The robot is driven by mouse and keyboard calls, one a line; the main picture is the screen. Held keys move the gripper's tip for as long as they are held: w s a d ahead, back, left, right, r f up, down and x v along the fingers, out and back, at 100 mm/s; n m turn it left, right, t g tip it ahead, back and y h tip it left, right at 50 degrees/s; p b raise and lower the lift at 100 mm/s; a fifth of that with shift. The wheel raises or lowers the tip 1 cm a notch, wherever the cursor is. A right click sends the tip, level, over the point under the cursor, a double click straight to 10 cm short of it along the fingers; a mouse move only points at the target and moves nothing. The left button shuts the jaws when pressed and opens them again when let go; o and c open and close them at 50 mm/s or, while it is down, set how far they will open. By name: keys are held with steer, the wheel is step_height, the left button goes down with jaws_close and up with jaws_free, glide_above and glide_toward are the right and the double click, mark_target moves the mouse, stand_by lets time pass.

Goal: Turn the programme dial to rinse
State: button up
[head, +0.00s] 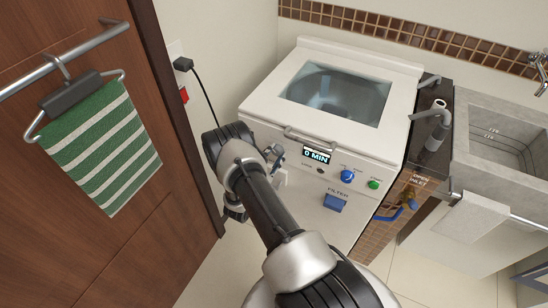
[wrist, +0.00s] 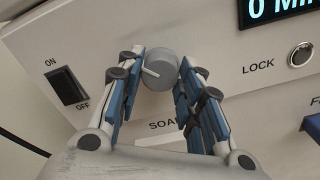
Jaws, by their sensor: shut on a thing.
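The programme dial (wrist: 162,77) is a round grey knob with a white pointer mark, on the white front panel of the washing machine (head: 327,196). The pointer mark lies toward the upper left in the wrist view. My gripper (wrist: 161,57) has its two blue-padded fingers on either side of the dial and is shut on it. Letters reading "SOA" show below the dial; the rest of that label is hidden by my right finger. No rinse label is visible. In the head view my gripper (head: 273,154) is at the panel's left part and the dial is hard to make out.
An on/off rocker switch (wrist: 68,87) is left of the dial. The display (head: 316,155) reads 0 MIN, with a lock button (wrist: 300,54) below it.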

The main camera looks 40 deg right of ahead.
steer(key=shift+m+b, duration=0.4)
steer(key=shift+m, duration=1.5)
steer(key=o, duration=1.1)
steer(key=v, duration=1.2)
